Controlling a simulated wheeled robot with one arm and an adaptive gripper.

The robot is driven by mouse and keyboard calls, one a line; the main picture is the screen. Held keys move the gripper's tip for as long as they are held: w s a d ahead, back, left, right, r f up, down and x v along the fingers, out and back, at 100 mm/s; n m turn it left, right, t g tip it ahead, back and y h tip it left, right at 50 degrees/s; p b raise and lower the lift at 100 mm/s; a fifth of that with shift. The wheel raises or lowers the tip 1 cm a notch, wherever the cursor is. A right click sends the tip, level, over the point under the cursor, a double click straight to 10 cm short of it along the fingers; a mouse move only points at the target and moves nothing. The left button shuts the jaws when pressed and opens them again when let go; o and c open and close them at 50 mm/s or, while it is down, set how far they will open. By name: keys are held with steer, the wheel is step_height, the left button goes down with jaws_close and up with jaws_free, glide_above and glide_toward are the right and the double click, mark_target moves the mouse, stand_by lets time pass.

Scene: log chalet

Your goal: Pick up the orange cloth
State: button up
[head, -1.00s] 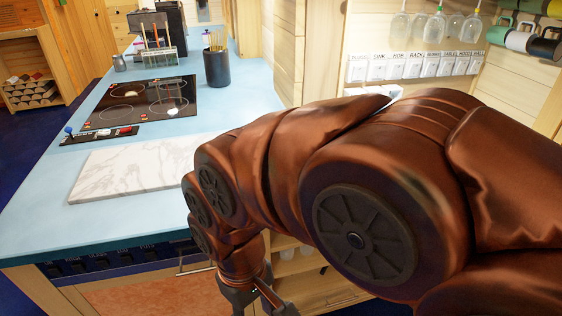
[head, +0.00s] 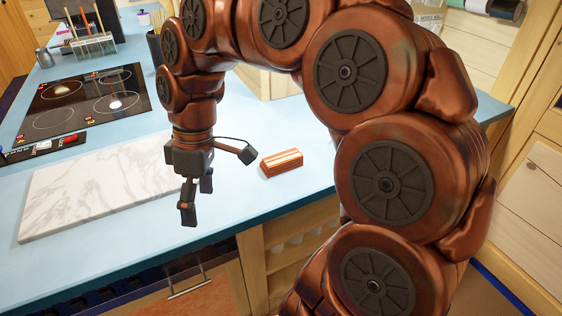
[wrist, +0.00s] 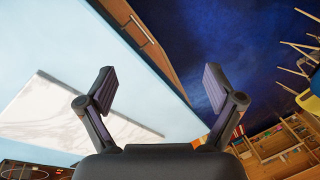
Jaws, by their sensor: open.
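The orange cloth (head: 282,162) looks like a small folded block with a pale stripe on top. It lies on the blue counter, right of the marble board, in the head view. It does not show in the wrist view. My gripper (head: 216,188) is open and empty above the counter's front part, left of the cloth and apart from it. The wrist view also shows my gripper (wrist: 158,88) with its fingers spread and nothing between them.
The white marble board (head: 95,190) lies on the blue counter (head: 70,258), with a black cooktop (head: 85,100) behind it. A utensil rack (head: 92,45) stands farther back. Counter around the cloth is clear. Drawers and shelves are below the front edge.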

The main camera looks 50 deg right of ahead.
steer(key=w+d+r+n+y, duration=0.1)
steer(key=w+d+n, duration=0.2)
steer(key=w+d, duration=0.45)
steer(key=n+t+y, duration=0.2)
steer(key=n+t, duration=0.1)
glide_above(282, 156)
steer(key=d, duration=0.2)
step_height(282, 156, down, 7)
steer(key=shift+d+f+b, duration=0.1)
steer(key=shift+b, duration=0.35)
steer(key=shift+s+d+f, duration=0.25)
steer(key=shift+d, duration=0.15)
steer(key=shift+p+x, duration=0.3)
steer(key=shift+x, duration=0.95)
steer(key=shift+s+a+f+p, duration=0.1)
steer(key=shift+a+f+p, duration=0.2)
steer(key=shift+f, duration=0.25)
steer(key=shift+s+a+f+p, duration=0.1)
steer(key=shift+a+f+p, duration=0.1)
steer(key=shift+f+p, duration=0.25)
steer(key=shift+x, duration=1)
steer(key=shift+w+a+f+p, duration=0.1)
steer(key=shift+f+p, duration=0.2)
steer(key=shift+f, duration=0.25)
steer(key=shift+f+b, duration=0.25)
steer(key=shift+b, duration=0.6)
